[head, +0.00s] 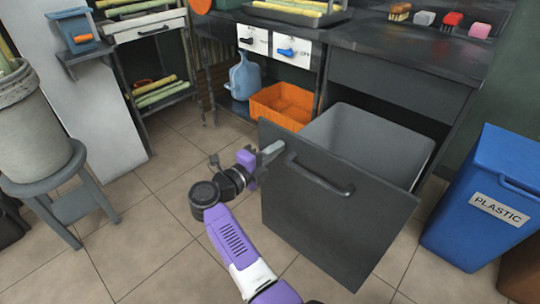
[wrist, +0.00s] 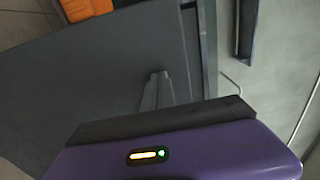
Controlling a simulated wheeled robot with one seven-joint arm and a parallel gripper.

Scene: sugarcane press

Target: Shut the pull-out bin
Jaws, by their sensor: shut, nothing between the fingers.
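The pull-out bin (head: 370,140) stands out from under the dark counter, with its grey tub showing behind a dark front panel (head: 330,215). The panel has a dark bar handle (head: 320,177). My gripper (head: 272,148) is shut and empty, with its fingers at the panel's upper left corner, left of the handle. In the wrist view the shut fingers (wrist: 157,88) lie over the dark grey panel (wrist: 100,85). I cannot tell whether they touch it.
An orange crate (head: 283,105) and a blue jug (head: 243,77) sit under the counter, left of the bin. A blue bin marked PLASTIC (head: 488,200) stands close on the right. A stool (head: 50,190) with a bucket (head: 30,120) stands at the left. The tiled floor between is clear.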

